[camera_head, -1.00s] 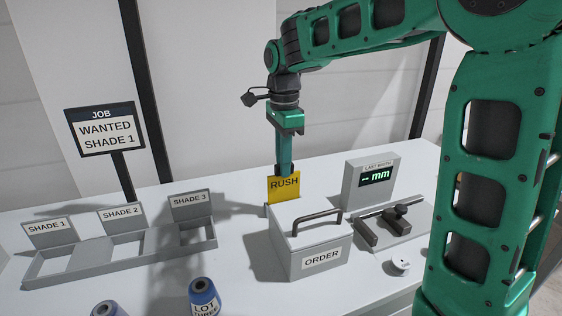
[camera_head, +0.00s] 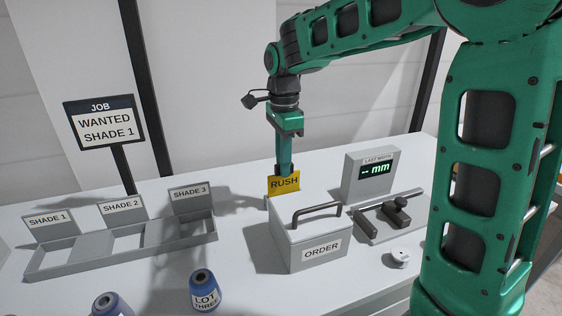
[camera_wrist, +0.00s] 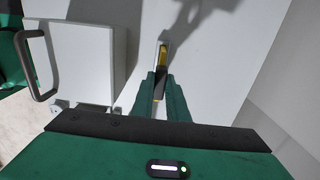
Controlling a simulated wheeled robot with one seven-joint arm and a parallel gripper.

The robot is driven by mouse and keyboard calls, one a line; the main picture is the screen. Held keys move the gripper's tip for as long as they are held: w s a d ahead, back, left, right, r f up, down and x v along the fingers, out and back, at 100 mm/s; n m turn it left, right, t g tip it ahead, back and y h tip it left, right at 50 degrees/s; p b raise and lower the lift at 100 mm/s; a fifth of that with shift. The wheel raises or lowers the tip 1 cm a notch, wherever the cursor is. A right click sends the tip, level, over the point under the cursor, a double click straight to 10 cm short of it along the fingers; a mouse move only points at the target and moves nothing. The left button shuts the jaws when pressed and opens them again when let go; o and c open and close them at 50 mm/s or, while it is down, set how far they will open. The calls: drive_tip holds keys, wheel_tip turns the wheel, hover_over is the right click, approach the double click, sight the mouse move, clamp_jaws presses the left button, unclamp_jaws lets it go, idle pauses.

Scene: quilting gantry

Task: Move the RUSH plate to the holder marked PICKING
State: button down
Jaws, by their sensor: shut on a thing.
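The yellow RUSH plate (camera_head: 284,183) is upright behind the grey ORDER box, which hides its lower part in the head view. My gripper (camera_head: 285,170) points down and is shut on the plate's upper part. In the wrist view my gripper's fingers (camera_wrist: 160,88) close on the plate, seen edge-on as a thin yellow strip (camera_wrist: 162,60). A narrow light grey piece shows around the plate's far end there; it may be a holder, and I cannot tell whether the plate sits in it. No PICKING marking is readable in either view.
The ORDER box (camera_head: 318,250) with a dark handle stands just in front of the plate. A LAST WIDTH display (camera_head: 368,178) and gauge (camera_head: 388,217) are to the right. SHADE trays (camera_head: 75,260) and blue cones (camera_head: 204,292) are to the left.

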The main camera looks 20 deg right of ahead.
drive_tip(key=shift+f, duration=0.25)
drive_tip(key=c, duration=1.7)
unclamp_jaws()
drive_tip(key=shift+o, duration=0.2)
wheel_tip(320, 180, up, 11)
drive_tip(key=shift+f, duration=0.15)
